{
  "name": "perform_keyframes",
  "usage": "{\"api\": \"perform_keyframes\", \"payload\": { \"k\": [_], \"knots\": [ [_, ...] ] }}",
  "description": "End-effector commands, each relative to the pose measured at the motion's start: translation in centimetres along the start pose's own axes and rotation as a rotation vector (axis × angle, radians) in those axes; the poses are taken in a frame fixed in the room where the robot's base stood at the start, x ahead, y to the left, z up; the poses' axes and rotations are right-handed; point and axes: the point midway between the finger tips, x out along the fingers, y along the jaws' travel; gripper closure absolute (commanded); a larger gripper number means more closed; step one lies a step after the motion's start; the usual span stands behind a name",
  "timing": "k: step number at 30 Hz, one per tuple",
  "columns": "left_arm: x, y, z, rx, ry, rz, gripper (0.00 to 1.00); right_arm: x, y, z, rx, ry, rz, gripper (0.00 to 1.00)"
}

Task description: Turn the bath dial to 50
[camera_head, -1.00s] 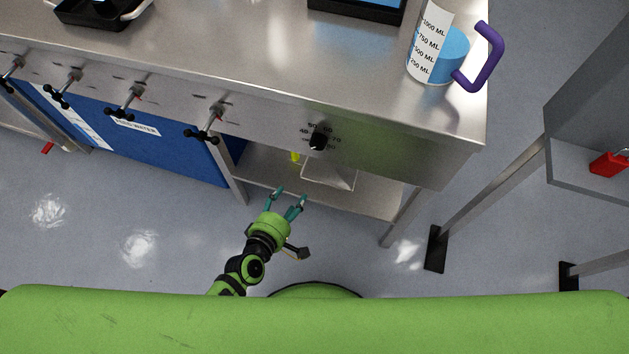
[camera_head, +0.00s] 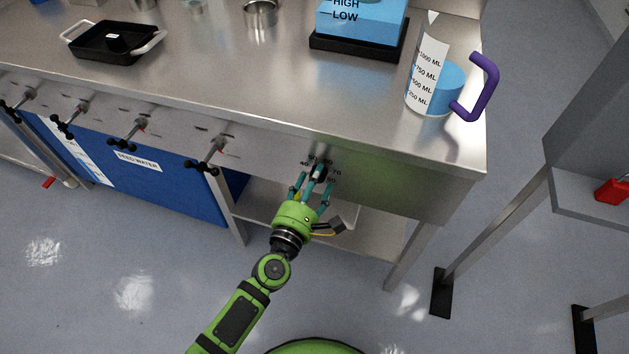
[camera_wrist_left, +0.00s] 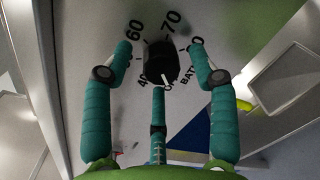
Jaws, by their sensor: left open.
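The bath dial (camera_head: 319,172) is a black knob on the steel front panel of the bench, with printed numbers around it. In the left wrist view the dial (camera_wrist_left: 161,62) shows a white pointer mark, with 60, 70 and 40 readable nearby; part of the scale is hidden. My left gripper (camera_head: 314,185) is open, its teal fingers reaching up at the panel around the dial. In the left wrist view two fingers flank the knob and the third lies below it. I cannot tell whether they touch it. My right gripper is not in view.
A measuring jug (camera_head: 432,85) with blue liquid and a purple handle stands near the bench's right end. Several black valve handles, one of them here (camera_head: 206,158), stick out from the panel on the left. A shelf (camera_head: 375,238) lies below.

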Motion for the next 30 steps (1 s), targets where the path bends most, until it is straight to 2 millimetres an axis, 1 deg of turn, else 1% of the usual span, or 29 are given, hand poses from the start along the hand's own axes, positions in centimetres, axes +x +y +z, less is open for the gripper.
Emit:
{"api": "perform_keyframes", "payload": {
  "k": [2,7,8,9,11,12,17,23,30],
  "knots": [
    [0.1,0.0,0.0,0.0,0.0,0.0,0.41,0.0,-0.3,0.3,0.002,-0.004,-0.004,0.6],
    [0.1,0.0,0.0,0.001,0.0,0.0,0.41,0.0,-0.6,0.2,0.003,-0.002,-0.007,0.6],
    [0.1,0.0,0.0,0.001,0.0,0.0,0.53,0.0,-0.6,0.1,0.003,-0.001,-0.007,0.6],
    [0.1,0.0,0.0,0.001,0.0,0.0,0.69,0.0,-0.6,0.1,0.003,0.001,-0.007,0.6],
    [0.1,0.0,0.0,0.001,0.0,0.0,0.93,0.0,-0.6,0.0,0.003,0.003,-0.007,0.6],
    [0.1,0.0,0.0,0.001,-0.001,0.0,0.97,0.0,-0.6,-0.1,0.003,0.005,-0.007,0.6],
    [0.1,0.0,0.1,0.001,-0.002,-0.001,0.97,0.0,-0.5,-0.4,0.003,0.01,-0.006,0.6],
    [0.1,0.0,0.2,0.025,-0.003,-0.001,0.97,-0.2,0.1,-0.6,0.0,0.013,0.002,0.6],
    [0.2,0.1,0.3,0.066,-0.002,-0.003,0.97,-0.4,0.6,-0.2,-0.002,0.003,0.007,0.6]
  ]
}}
